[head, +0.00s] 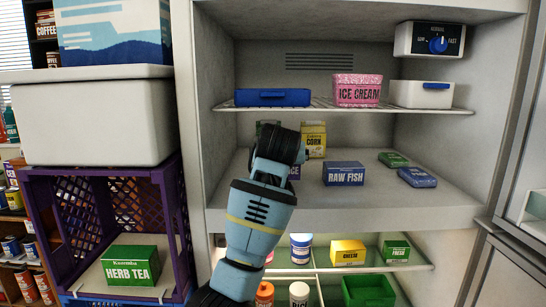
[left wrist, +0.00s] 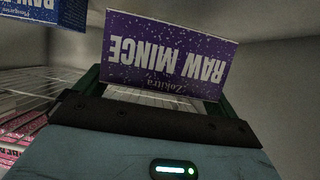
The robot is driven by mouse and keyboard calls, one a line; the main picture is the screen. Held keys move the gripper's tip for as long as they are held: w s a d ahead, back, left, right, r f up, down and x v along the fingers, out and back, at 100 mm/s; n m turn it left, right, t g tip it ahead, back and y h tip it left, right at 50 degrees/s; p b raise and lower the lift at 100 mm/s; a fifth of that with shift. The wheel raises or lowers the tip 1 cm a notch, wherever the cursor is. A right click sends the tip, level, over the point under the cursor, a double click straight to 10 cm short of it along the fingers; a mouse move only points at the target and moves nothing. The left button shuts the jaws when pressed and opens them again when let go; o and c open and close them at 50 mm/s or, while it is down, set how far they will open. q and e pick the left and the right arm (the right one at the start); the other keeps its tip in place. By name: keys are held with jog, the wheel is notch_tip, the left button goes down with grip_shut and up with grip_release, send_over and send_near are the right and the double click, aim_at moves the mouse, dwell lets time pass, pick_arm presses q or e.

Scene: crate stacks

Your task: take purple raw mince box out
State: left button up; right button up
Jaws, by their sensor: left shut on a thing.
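The purple raw mince box (left wrist: 168,55) fills the upper middle of the left wrist view, its lettering upside down there. My left gripper (left wrist: 160,82) is shut on it, with a dark green finger at each side. In the head view my left gripper (head: 278,148) reaches into the middle compartment of the fridge and hides most of the box. Only a small purple edge with letters (head: 294,173) shows right of my wrist. I cannot tell whether the box touches the floor of the compartment. My right gripper is in neither view.
The raw fish box (head: 343,174) stands close to the right, and a yellow corn box (head: 314,139) behind. Green (head: 393,159) and blue (head: 417,177) packs lie farther right. A wire shelf (head: 320,107) with an ice cream tub (head: 358,90) is above. A purple crate (head: 178,225) stands left.

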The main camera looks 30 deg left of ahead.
pick_arm(q)
jog(key=s+d, duration=0.6)
jog(key=d, duration=0.1)
jog(key=shift+s+d+r, duration=0.2)
jog(key=shift+d+r, duration=0.2)
jog(key=shift+r, duration=0.05)
